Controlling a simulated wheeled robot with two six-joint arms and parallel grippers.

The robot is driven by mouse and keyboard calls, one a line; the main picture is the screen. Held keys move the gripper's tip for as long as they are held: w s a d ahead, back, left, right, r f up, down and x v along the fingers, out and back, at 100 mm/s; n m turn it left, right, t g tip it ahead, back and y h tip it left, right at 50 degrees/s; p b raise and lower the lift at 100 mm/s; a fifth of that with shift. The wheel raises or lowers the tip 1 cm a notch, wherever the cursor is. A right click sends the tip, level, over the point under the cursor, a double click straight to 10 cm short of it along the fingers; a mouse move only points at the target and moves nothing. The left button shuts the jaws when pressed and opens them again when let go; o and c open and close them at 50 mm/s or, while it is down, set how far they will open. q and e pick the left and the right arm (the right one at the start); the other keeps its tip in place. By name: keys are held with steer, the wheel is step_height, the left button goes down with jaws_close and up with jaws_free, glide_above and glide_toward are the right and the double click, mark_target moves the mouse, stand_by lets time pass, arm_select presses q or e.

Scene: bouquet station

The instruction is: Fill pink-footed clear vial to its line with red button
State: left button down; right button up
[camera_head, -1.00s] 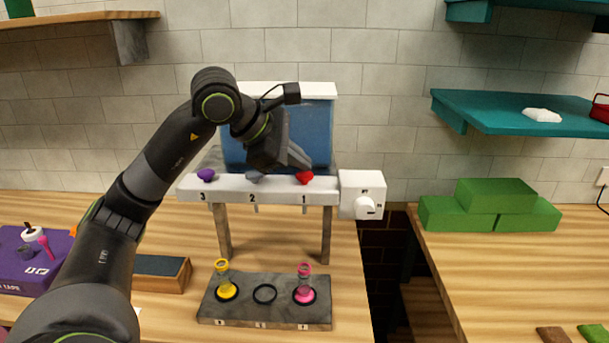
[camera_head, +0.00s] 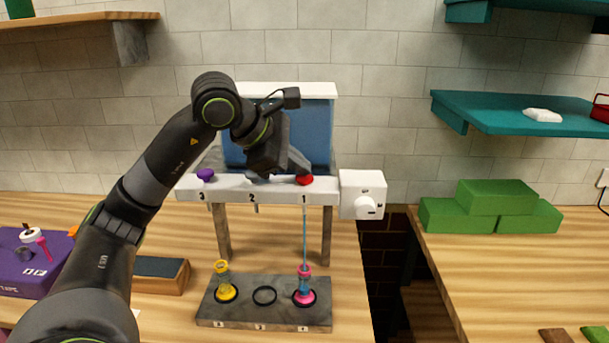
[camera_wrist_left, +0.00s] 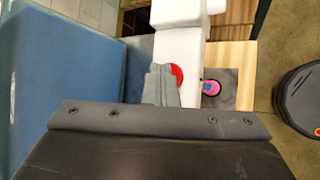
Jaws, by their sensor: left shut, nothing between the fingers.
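The red button (camera_head: 305,180) sits on the white dispenser bar (camera_head: 270,189) above number 1. My left gripper (camera_head: 304,168) is shut and empty, its tips on top of the red button. In the left wrist view the fingers (camera_wrist_left: 160,84) partly cover the red button (camera_wrist_left: 177,75). A thin blue stream (camera_head: 305,235) falls from spout 1 into the pink-footed clear vial (camera_head: 304,286), which stands upright in the right ring of the grey base. Some blue seems to show in the vial; its level against the line is too small to tell. My right gripper is not in view.
A yellow-footed vial (camera_head: 224,283) stands in the left ring of the grey base (camera_head: 265,317); the middle ring is empty. A blue tank (camera_head: 310,130) is behind the bar. A white box with a knob (camera_head: 362,195) is at the bar's right end.

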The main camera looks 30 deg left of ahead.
mark_target(299, 178)
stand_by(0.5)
arm_select(q)
steer(key=shift+r+p, duration=0.7)
steer(key=shift+r, duration=0.2)
steer(key=shift+r+p, duration=1.9)
steer(key=shift+r, duration=0.65)
steer(key=shift+f, duration=0.1)
stand_by(1.2)
step_height(299, 178, up, 4)
steer(key=m+y+p, duration=0.1)
steer(key=m+p, duration=0.5)
steer(key=m, duration=1)
steer(key=shift+d+f+m, duration=0.1)
steer(key=shift+d+m, duration=0.05)
steer(key=shift+m, duration=0.25)
